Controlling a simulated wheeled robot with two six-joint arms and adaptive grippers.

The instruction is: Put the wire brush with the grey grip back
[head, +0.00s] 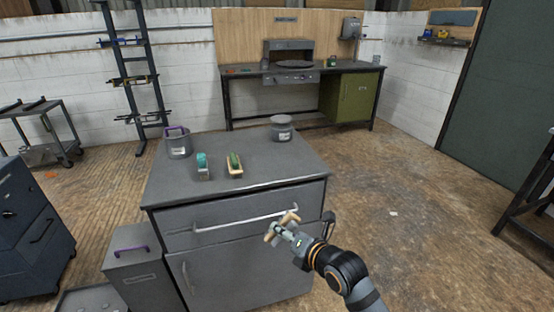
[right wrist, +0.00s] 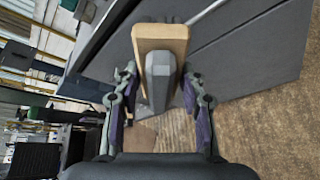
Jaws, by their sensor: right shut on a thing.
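The wire brush with the grey grip shows in the right wrist view as a tan wooden block (right wrist: 160,40) with a grey grip (right wrist: 160,78). My right gripper (right wrist: 160,92) is shut on the grey grip, one finger on each side. In the head view, the right gripper (head: 285,231) holds the brush's tan block (head: 290,217) in the air before the cabinet's front, near the drawer handle. The bristles are not clearly seen. My left gripper is not in view.
A teal-topped block (head: 202,161) and a green-topped brush (head: 235,161) stand on the grey cabinet top (head: 255,165). A purple-handled canister (head: 179,147) and a lidded grey pot (head: 282,130) stand behind. A purple-handled bin (head: 140,278) is left of the cabinet.

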